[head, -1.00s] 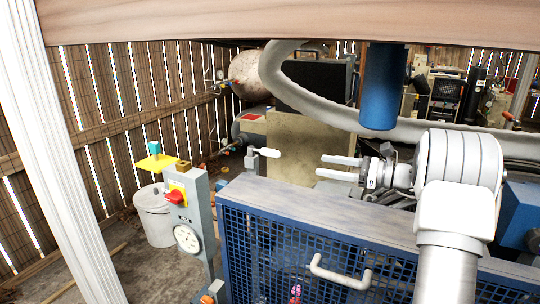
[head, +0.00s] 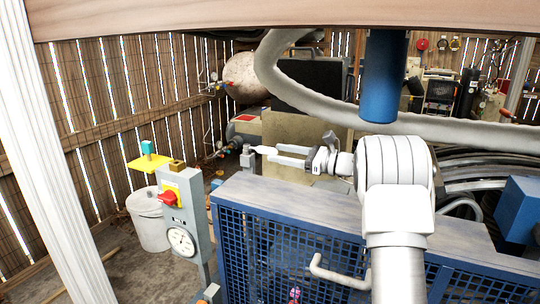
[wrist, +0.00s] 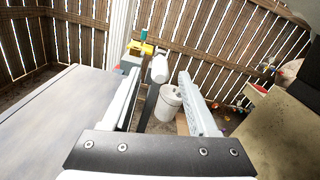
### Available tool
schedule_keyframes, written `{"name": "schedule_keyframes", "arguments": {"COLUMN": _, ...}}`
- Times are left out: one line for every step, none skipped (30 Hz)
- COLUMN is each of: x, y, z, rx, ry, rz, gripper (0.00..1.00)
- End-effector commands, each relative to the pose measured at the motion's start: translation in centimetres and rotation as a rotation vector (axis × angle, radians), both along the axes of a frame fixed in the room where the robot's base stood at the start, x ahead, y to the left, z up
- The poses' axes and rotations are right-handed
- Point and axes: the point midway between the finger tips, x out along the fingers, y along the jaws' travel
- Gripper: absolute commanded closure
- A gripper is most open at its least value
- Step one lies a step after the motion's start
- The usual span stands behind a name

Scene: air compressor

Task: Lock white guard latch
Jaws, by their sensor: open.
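The white guard latch handle (head: 265,150) sits on a grey post (head: 248,160) at the far left corner of the blue mesh guard (head: 290,250). In the wrist view the rounded white handle (wrist: 159,68) shows between the two fingers, near their tips. My gripper (head: 277,154) reaches left over the guard with its fingertips at the handle. It is open, with a visible gap on both sides of the handle in the wrist view (wrist: 160,74). I cannot tell whether a finger touches it.
A grey control post with a red switch (head: 168,198) and a gauge stands left of the guard. A white bucket (head: 150,216) is behind it. A blue cylinder (head: 384,80) and a grey hose (head: 290,85) hang above. The guard's top (head: 300,207) is bare.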

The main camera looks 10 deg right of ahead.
Motion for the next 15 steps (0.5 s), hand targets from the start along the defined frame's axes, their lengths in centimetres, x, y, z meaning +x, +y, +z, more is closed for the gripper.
{"name": "schedule_keyframes", "arguments": {"x": 0.5, "y": 0.9, "z": -0.1, "rx": -0.001, "ry": -0.002, "rz": 0.002, "gripper": 0.41}}
{"name": "schedule_keyframes", "arguments": {"x": 0.8, "y": 1.2, "z": -0.1, "rx": 0.000, "ry": -0.001, "rz": 0.002, "gripper": 0.41}}
{"name": "schedule_keyframes", "arguments": {"x": 1.1, "y": 1.7, "z": -0.1, "rx": 0.000, "ry": -0.001, "rz": 0.003, "gripper": 0.41}}
{"name": "schedule_keyframes", "arguments": {"x": 1.3, "y": 1.9, "z": -0.1, "rx": -0.001, "ry": -0.001, "rz": 0.002, "gripper": 0.41}}
{"name": "schedule_keyframes", "arguments": {"x": 1.5, "y": 2.1, "z": -0.1, "rx": -0.001, "ry": -0.001, "rz": 0.001, "gripper": 0.41}}
{"name": "schedule_keyframes", "arguments": {"x": 1.7, "y": 2.4, "z": -0.1, "rx": 0.000, "ry": 0.000, "rz": 0.000, "gripper": 0.41}}
{"name": "schedule_keyframes", "arguments": {"x": 1.9, "y": 2.6, "z": -0.1, "rx": 0.000, "ry": 0.000, "rz": 0.000, "gripper": 0.41}}
{"name": "schedule_keyframes", "arguments": {"x": 2.0, "y": 2.7, "z": -0.1, "rx": 0.000, "ry": 0.000, "rz": 0.000, "gripper": 0.41}}
{"name": "schedule_keyframes", "arguments": {"x": 2.1, "y": 2.9, "z": -0.1, "rx": 0.000, "ry": 0.000, "rz": 0.000, "gripper": 0.41}}
{"name": "schedule_keyframes", "arguments": {"x": 2.1, "y": 2.9, "z": 0.0, "rx": 0.000, "ry": 0.000, "rz": 0.000, "gripper": 0.41}}
{"name": "schedule_keyframes", "arguments": {"x": 2.2, "y": 3.0, "z": 0.0, "rx": 0.000, "ry": 0.000, "rz": -0.001, "gripper": 0.41}}
{"name": "schedule_keyframes", "arguments": {"x": 2.2, "y": 3.0, "z": 0.0, "rx": 0.000, "ry": 0.000, "rz": -0.001, "gripper": 0.41}}
{"name": "schedule_keyframes", "arguments": {"x": 2.2, "y": 3.0, "z": 0.0, "rx": 0.000, "ry": 0.000, "rz": -0.001, "gripper": 0.41}}
{"name": "schedule_keyframes", "arguments": {"x": 2.2, "y": 3.0, "z": 0.0, "rx": 0.000, "ry": 0.000, "rz": -0.001, "gripper": 0.41}}
{"name": "schedule_keyframes", "arguments": {"x": 2.2, "y": 3.0, "z": 0.0, "rx": 0.000, "ry": 0.000, "rz": -0.001, "gripper": 0.41}}
